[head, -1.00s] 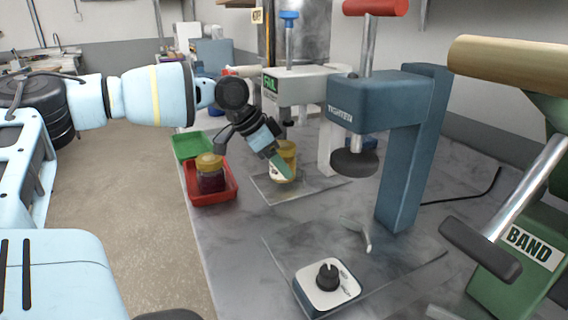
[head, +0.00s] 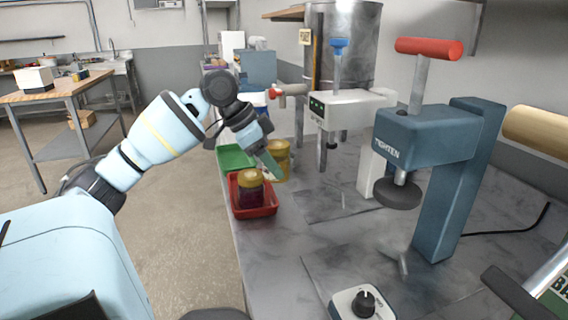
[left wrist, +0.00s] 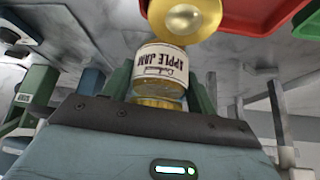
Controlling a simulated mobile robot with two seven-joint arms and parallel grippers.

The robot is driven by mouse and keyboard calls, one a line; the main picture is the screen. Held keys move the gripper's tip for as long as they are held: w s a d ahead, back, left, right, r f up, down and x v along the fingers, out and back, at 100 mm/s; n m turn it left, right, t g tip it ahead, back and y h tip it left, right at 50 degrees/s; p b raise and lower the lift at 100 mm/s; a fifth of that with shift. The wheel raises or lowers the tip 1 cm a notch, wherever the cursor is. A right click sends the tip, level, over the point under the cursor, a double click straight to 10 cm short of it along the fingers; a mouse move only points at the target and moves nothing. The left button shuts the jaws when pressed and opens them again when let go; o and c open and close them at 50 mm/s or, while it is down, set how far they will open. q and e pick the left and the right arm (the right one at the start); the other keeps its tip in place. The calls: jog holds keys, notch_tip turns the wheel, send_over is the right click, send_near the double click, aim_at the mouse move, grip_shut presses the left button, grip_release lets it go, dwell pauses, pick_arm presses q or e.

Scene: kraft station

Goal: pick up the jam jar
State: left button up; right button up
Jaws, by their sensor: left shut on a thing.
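My left gripper (head: 272,160) is shut on a jam jar (head: 281,172) with a gold lid, beside the trays. In the left wrist view this jar (left wrist: 160,68) sits between the green fingers, and its label reads "APPLE JAM", upside down in the picture. The gripper partly hides the jar in the head view, and I cannot tell its exact height above the bench. A second jar (head: 248,194), dark red with a gold lid, stands in the red tray (head: 272,208). Its gold lid also shows in the left wrist view (left wrist: 186,20).
A green tray (head: 234,155) lies behind the red tray. To the right stand a white press (head: 350,105) with a blue knob and a blue press (head: 430,135) with a red handle. A dial box (head: 362,302) is at the front.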

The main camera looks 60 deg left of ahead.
pick_arm(q)
jog(key=shift+s+a+r, duration=0.4)
jog(key=shift+s+r, duration=0.05)
jog(key=shift+s, duration=0.3)
